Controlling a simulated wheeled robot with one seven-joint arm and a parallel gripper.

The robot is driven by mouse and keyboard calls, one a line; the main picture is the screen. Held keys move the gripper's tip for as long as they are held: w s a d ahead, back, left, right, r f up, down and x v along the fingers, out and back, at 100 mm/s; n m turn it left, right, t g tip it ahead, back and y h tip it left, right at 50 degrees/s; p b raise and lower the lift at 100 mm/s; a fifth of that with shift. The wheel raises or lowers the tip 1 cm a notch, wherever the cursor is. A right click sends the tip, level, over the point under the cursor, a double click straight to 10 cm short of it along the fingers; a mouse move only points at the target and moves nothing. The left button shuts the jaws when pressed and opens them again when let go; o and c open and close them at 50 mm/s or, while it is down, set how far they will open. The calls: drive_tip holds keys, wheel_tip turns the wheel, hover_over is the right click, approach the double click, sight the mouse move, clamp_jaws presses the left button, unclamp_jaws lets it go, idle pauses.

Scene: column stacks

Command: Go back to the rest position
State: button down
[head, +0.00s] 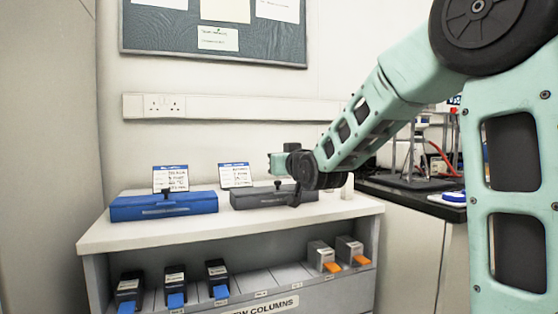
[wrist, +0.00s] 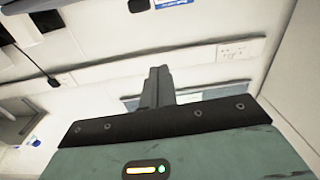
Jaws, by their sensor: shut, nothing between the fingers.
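My gripper (wrist: 158,85) is shut and empty in the wrist view, its two fingers together in front of the wall. In the head view my arm reaches in from the right and its hand end hangs above the right part of the white shelf top (head: 345,208). The fingers cannot be made out there. The dark grey box (head: 250,200) stands on the shelf top below and behind the hand, partly covered by my wrist. The blue box (head: 165,206) stands to its left, clear of my arm. Each has a label card standing at it.
Below are black cartridges with blue tabs (head: 175,285) and grey ones with orange tabs (head: 322,256), with empty slots between. A wall socket strip (head: 230,107) and notice board (head: 210,30) are behind. A dark bench (head: 415,190) with equipment stands right.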

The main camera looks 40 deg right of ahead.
drive_tip(key=s+f, duration=0.1)
drive_tip(key=s, duration=0.1)
drive_tip(key=s+a+f, duration=0.1)
drive_tip(key=s, duration=0.2)
drive_tip(key=s+f, duration=0.1)
drive_tip(key=s, duration=0.1)
drive_tip(key=shift+s+a+f, duration=0.4)
